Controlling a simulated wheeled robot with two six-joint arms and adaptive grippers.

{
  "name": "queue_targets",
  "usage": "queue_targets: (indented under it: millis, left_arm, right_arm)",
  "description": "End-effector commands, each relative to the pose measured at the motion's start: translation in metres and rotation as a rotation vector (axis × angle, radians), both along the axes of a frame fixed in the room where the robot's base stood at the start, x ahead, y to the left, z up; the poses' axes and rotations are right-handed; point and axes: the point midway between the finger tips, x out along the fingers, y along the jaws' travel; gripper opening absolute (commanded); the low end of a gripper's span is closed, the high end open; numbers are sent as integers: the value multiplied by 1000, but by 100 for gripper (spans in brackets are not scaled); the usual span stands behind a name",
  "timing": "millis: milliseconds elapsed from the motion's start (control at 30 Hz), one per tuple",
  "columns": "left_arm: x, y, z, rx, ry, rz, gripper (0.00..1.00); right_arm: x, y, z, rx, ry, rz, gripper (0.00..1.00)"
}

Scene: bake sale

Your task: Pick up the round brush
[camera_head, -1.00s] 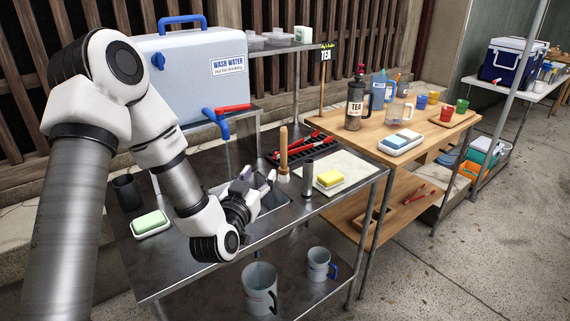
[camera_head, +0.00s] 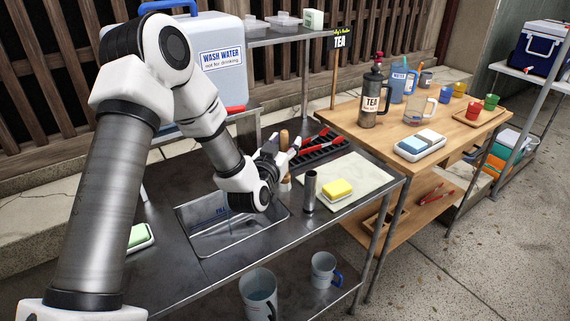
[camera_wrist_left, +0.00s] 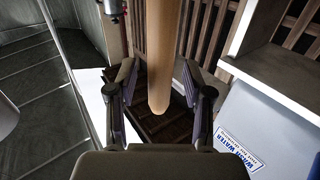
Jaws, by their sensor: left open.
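The round brush (camera_head: 284,137) stands upright on the steel counter, its wooden handle partly hidden behind my left gripper. In the left wrist view the handle (camera_wrist_left: 164,60) rises between the two fingers. My left gripper (camera_head: 285,149) is open around or right beside the handle, and its fingers (camera_wrist_left: 158,82) show a gap on both sides of the wood. I cannot tell whether a finger touches it. My right gripper is not in view.
A metal cylinder (camera_head: 309,192) stands close to the gripper, and a yellow sponge (camera_head: 337,188) lies to its right. The sink (camera_head: 205,243) is below my left arm. The wash water box (camera_head: 222,75) stands at the back.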

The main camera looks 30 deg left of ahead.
Motion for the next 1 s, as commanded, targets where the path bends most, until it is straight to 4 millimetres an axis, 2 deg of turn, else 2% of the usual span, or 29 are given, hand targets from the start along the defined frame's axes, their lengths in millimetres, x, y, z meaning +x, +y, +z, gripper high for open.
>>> queue_targets:
  millis: [167,267,300,333,767,1000]
  left_arm:
    - [1,0,0,-1,0,0,51]
    - [0,0,0,-1,0,0,19]
    - [0,0,0,-1,0,0,5]
    - [0,0,0,-1,0,0,0]
    - [2,0,3,0,1,0,0]
    - [12,0,26,0,-2,-3,0]
  right_arm:
    - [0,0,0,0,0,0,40]
    - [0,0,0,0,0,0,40]
    - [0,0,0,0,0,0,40]
    - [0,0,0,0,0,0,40]
    - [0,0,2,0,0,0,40]
    - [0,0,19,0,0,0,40]
